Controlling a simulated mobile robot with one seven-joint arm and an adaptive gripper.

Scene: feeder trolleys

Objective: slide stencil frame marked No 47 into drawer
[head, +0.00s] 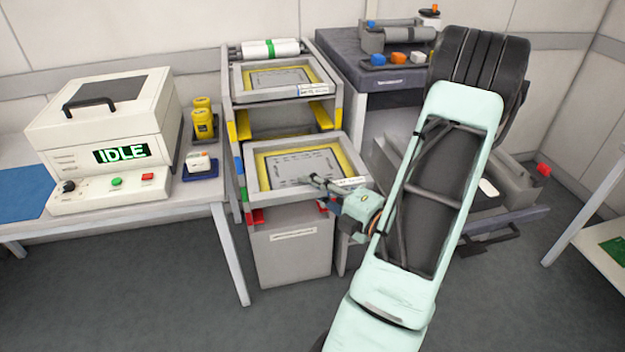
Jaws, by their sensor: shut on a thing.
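A lower stencil frame (262,176) with a pale grey rim, yellow border and grey sheet lies in the rack (226,105) at the level below a similar upper stencil frame (236,79). Each carries a small white label near its front right, too small to read, so I cannot tell which is No 47. My gripper (315,181) is shut at the front part of the lower frame, apparently on its rim; the fingers hide the exact contact. A grey drawer-like tray (520,192) is partly visible at right behind my arm.
A white machine showing IDLE (100,120) stands on the left table, with yellow jars (203,122) beside it. A grey bin (290,255) is below the rack. White rolls (270,49) lie on top. Floor at front left is clear.

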